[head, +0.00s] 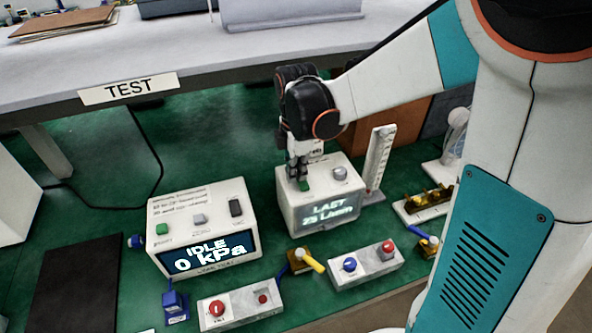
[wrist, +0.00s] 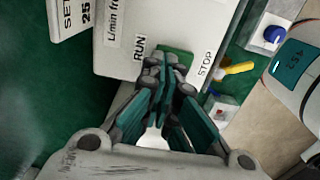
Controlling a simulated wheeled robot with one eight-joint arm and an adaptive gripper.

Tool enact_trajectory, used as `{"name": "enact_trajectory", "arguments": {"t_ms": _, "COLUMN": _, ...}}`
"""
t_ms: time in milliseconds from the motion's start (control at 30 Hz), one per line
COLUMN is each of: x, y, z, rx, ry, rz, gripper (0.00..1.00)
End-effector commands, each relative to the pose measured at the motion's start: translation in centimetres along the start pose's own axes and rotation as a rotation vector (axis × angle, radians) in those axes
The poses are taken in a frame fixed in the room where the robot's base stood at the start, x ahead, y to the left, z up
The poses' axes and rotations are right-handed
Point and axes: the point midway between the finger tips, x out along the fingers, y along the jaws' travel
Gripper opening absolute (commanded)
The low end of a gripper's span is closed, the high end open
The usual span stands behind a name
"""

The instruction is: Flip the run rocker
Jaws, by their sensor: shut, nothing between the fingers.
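The run rocker (head: 304,185) is a green switch on top of the white box (head: 330,206) whose display reads "LAST 25 L/min". In the wrist view the green rocker (wrist: 184,55) lies between the printed words RUN and STOP, partly hidden behind the fingers. My gripper (head: 297,175) points down at the rocker with its fingers shut and empty. In the wrist view the fingertips (wrist: 167,62) overlap the rocker, nearer the RUN side. I cannot tell whether they touch it.
A grey knob (head: 339,173) is on the same box, right of the rocker. A second white box (head: 204,225) showing "IDLE 0 kPa" stands to the left. Switch boxes (head: 365,265) and a yellow-handled valve (head: 305,260) sit in front. A TEST shelf (head: 180,60) runs behind.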

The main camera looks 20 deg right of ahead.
Motion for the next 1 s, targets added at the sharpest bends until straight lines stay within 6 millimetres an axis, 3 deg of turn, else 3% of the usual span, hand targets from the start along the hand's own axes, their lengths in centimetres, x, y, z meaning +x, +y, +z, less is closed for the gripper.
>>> {"name": "enact_trajectory", "arguments": {"t_ms": 167, "x": 0.9, "y": 0.3, "z": 0.0, "rx": 0.000, "ry": 0.000, "rz": 0.000, "gripper": 0.00}}
{"name": "enact_trajectory", "arguments": {"t_ms": 1000, "x": 0.2, "y": -1.4, "z": 0.0, "rx": 0.000, "ry": 0.000, "rz": -0.001, "gripper": 0.00}}
